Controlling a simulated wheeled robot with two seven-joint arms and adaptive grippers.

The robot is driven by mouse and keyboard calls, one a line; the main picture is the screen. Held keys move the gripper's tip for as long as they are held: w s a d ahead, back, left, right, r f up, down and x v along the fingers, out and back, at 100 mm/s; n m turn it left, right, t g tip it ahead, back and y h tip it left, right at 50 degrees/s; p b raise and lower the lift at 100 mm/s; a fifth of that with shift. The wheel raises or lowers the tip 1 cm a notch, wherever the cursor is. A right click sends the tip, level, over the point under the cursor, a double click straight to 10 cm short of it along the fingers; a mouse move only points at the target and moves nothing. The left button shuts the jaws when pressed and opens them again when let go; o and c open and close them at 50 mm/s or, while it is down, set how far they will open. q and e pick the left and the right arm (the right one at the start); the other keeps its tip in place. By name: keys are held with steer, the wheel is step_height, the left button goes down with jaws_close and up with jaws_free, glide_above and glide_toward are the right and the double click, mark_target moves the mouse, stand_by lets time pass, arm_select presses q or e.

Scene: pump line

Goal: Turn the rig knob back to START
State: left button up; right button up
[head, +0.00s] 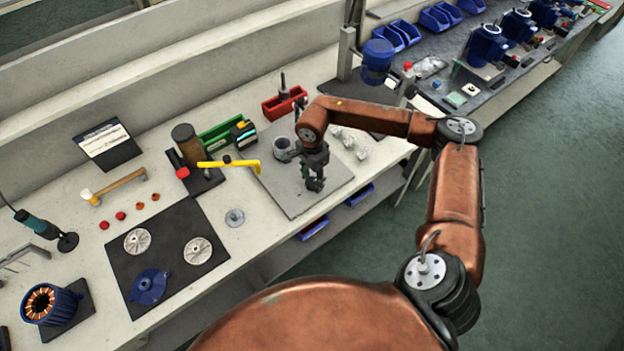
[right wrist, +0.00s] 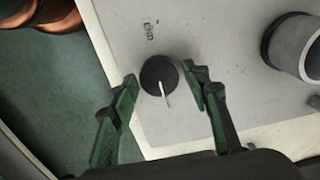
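The rig knob (right wrist: 156,71) is a round black dial with a white pointer line, on a light grey rig plate (right wrist: 220,30). In the right wrist view the line points down and slightly right. A small printed mark, seemingly END, lies above the knob; I see no START mark. My right gripper (right wrist: 160,78) is open, with one green-lined finger on each side of the knob and small gaps visible. In the head view my right gripper (head: 314,182) points down over the rig plate (head: 283,197) and hides the knob. My left gripper is out of view.
A grey cylinder (right wrist: 296,45) stands on the plate near the knob; it also shows in the head view (head: 282,147). A red bin (head: 284,103) stands behind. The bench's front edge is close to the knob.

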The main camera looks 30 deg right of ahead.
mark_target(312, 182)
steer(key=shift+o, duration=0.7)
steer(key=shift+r, duration=0.15)
step_height(312, 182, up, 12)
steer(key=shift+f, duration=0.2)
